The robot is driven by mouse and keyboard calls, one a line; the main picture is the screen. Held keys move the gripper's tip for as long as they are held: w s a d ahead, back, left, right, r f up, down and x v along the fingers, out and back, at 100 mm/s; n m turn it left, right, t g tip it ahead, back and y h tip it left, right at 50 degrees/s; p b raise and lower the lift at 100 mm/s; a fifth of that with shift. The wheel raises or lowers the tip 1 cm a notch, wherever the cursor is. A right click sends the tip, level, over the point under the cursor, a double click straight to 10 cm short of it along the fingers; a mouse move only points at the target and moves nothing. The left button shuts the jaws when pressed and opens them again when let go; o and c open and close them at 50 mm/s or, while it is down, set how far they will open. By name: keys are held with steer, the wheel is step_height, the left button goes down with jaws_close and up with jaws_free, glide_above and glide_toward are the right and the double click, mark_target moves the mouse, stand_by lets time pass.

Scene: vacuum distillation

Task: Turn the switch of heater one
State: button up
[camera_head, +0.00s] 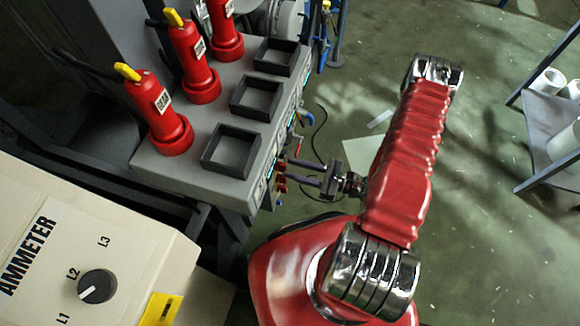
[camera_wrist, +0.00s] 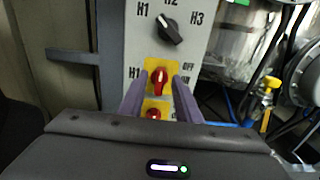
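In the wrist view, a red switch (camera_wrist: 158,80) sits on a yellow plate with H1 at its left and OFF at its upper right. Its handle looks roughly upright. My gripper (camera_wrist: 162,82) is open, with one finger on each side of this switch in the picture. I cannot tell whether the fingers reach around it or touch it. A second red switch (camera_wrist: 153,114) on yellow shows below, partly hidden by my gripper body. In the head view, my gripper (camera_head: 286,170) points left at the front of the grey control box (camera_head: 180,184); the switches there are small and unclear.
A black selector knob (camera_wrist: 171,29) marked H1, H2, H3 is above the switch. Red cylinders with yellow tops (camera_head: 160,118) and square black trays (camera_head: 232,150) stand on the box. An ammeter box (camera_head: 130,245) is at lower left. A rack (camera_head: 555,175) stands right.

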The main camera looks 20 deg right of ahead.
steer(key=shift+x, duration=1.05)
steer(key=shift+c, duration=0.5)
jaws_close()
steer(key=shift+d, duration=0.1)
